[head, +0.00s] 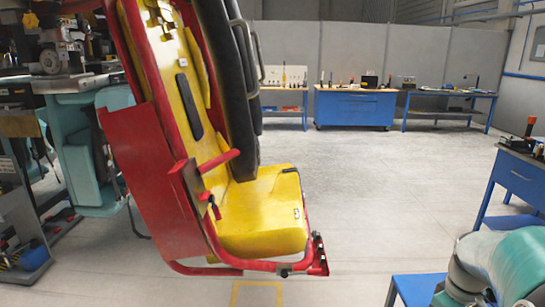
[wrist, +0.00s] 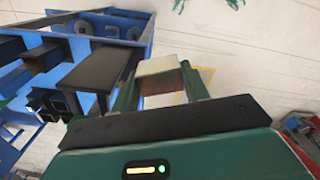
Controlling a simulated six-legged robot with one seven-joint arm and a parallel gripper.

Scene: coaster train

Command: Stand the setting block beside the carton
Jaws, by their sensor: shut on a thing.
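My gripper (wrist: 163,84) shows in the wrist view with its two green fingers closed on the sides of a small block (wrist: 160,67). The block has a pale cream top face and a brown, wood-like side; I take it to be the setting block. It is held above the pale floor, near a blue bench-like frame. I cannot pick out the carton for certain in either view. The head view shows neither the gripper nor the block; only part of my teal arm is at the lower right.
In the wrist view a blue frame (wrist: 148,37) with dark boxes (wrist: 107,76) lies left of the gripper. In the head view a red and yellow coaster seat (head: 262,225) hangs at left-centre. Blue benches (head: 355,107) line the back. Floor between is clear.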

